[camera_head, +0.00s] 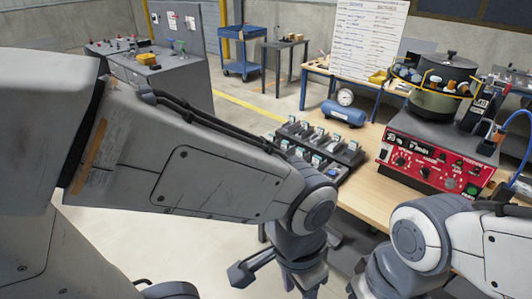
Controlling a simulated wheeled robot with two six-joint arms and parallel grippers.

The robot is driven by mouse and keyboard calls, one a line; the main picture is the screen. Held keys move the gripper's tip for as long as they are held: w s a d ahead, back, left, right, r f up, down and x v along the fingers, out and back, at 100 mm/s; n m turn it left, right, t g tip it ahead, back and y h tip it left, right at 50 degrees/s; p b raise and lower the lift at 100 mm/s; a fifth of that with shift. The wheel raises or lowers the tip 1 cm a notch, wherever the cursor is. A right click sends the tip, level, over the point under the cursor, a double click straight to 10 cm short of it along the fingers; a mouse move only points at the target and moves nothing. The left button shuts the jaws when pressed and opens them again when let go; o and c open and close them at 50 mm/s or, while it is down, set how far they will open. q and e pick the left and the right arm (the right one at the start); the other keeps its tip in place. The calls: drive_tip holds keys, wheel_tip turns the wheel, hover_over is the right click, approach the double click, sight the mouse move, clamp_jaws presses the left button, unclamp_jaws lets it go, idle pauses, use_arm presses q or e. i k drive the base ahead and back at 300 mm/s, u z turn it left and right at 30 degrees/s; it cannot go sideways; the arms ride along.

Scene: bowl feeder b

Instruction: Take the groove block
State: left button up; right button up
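I cannot make out a groove block for certain. A dark slotted rack (352,157) stands on the wooden workbench at the middle of the head view, with several small light-topped pieces in rows. My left arm crosses in front of its lower left side and hides part of it.
A bowl feeder (436,101) sits on a red control box (431,163) at the bench's right. A blue air tank (343,113) with a gauge lies behind the rack. Bare wooden bench top (367,198) shows between rack and box. A whiteboard (366,40) stands behind.

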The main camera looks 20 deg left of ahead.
sight(317, 163)
drive_tip(key=u, duration=1.35)
drive_tip(key=i, duration=0.7)
drive_tip(key=z, duration=0.8)
drive_tip(key=i, duration=0.6)
drive_tip(key=z, duration=0.75)
